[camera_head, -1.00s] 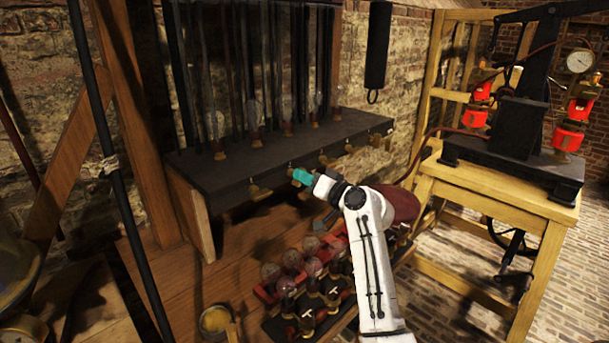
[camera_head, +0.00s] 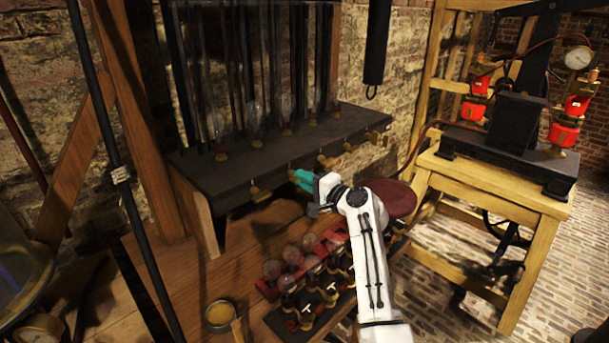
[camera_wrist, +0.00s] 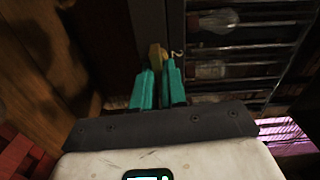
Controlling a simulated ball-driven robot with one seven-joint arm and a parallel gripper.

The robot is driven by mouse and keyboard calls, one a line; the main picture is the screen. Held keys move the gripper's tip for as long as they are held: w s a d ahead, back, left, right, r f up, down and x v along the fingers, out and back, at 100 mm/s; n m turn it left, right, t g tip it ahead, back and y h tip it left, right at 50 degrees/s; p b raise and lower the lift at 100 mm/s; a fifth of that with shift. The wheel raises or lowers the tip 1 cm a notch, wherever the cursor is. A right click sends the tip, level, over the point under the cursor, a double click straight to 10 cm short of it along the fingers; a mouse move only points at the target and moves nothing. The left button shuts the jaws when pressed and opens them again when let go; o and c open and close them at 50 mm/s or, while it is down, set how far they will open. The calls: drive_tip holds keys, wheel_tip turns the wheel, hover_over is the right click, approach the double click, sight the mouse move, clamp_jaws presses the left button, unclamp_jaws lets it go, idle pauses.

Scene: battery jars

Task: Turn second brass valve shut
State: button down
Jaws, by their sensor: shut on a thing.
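A row of brass valves runs along the front edge of a dark shelf (camera_head: 255,150) in the head view. The leftmost valve (camera_head: 258,192) stands free, to the left of my gripper. My gripper (camera_head: 293,175) has teal fingers and is at the second valve from the left, whose handle they mostly hide. In the wrist view the fingers (camera_wrist: 157,72) are close together, shut on a brass valve handle (camera_wrist: 155,52) at their tips. The third valve (camera_head: 326,160) is free, to the right of my gripper. How far the held valve is turned is hard to tell.
Glass bulbs (camera_head: 285,106) stand on the shelf above the valves. Below my arm is a rack of jars (camera_head: 312,262) with round glass tops. A dark red round seat (camera_head: 392,198) is close to my arm. A wooden bench (camera_head: 500,185) with a press stands at right.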

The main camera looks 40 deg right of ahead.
drive_tip(key=shift+m, duration=0.6)
drive_tip(key=c, duration=1.2)
unclamp_jaws()
drive_tip(key=shift+s, duration=0.15)
drive_tip(key=s, duration=0.3)
drive_tip(key=s+b, duration=0.1)
drive_tip(key=s, duration=0.6)
drive_tip(key=shift+s+d+b, duration=0.25)
drive_tip(key=shift+s+b, duration=0.05)
drive_tip(key=shift+f, duration=0.1)
